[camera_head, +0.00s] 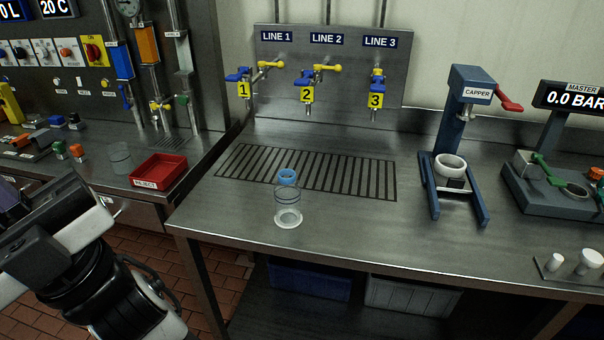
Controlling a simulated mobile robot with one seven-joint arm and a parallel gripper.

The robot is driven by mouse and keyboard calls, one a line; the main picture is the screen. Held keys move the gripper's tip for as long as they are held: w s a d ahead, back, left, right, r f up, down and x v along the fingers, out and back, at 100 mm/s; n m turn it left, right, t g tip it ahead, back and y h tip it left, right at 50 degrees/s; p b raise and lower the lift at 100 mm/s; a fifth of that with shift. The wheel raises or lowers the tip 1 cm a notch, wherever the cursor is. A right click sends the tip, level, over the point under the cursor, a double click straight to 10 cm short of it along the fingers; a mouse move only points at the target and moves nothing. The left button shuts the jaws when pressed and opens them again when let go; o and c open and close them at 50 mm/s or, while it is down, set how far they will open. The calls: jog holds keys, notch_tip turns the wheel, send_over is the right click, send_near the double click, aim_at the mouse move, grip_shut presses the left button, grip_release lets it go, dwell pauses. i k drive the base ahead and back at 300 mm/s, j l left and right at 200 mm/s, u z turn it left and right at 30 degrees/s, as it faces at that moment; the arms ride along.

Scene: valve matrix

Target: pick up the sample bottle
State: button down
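The sample bottle (288,206) is a small clear container with a blue ring or cap at its top and a pale base. It stands upright on the steel bench, at the front edge of the drain grate. My arm's end with my gripper (75,212) is at the lower left, apart from the bottle and well to its left. I cannot make out the fingertips, so its opening is unclear. Nothing hides the bottle.
A red reject tray (158,172) and a clear cup (121,158) stand on the left counter. Three numbered taps (307,85) hang above the grate (345,178). A blue capper (458,150) stands to the right. Bare bench lies right of the bottle.

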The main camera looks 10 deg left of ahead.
aim_at(287, 187)
jog(key=j+z, duration=0.55)
jog(key=z, duration=0.15)
jog(key=k+j+z, duration=0.1)
jog(key=j+z, duration=0.25)
jog(key=l, duration=0.1)
